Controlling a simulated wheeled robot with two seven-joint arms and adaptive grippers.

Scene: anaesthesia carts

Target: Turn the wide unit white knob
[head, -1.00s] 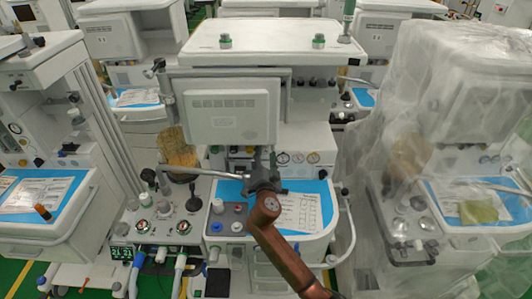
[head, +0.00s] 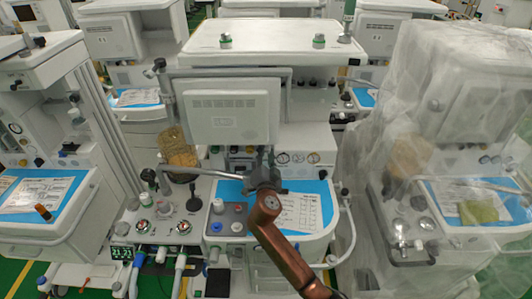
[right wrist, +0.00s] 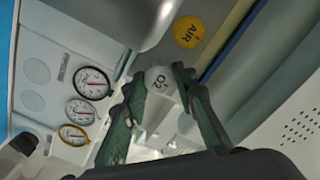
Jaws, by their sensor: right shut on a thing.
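The wide unit is the white anaesthesia cart (head: 258,60) in the middle of the head view. Its white knob (right wrist: 160,80), marked O2, shows in the right wrist view between my fingers. My right gripper (right wrist: 160,76) has one finger on each side of it and is shut on it. In the head view my right gripper (head: 262,172) reaches in under the cart's grey-white screen, and the knob is hidden there. My left gripper is not in view.
Dial gauges (right wrist: 90,82) sit left of the knob, and a yellow AIR label (right wrist: 188,32) is above it. The screen (head: 232,112) hangs close above my gripper. A blue-topped tray with papers (head: 300,210) lies below. A plastic-draped cart (head: 440,120) stands at the right.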

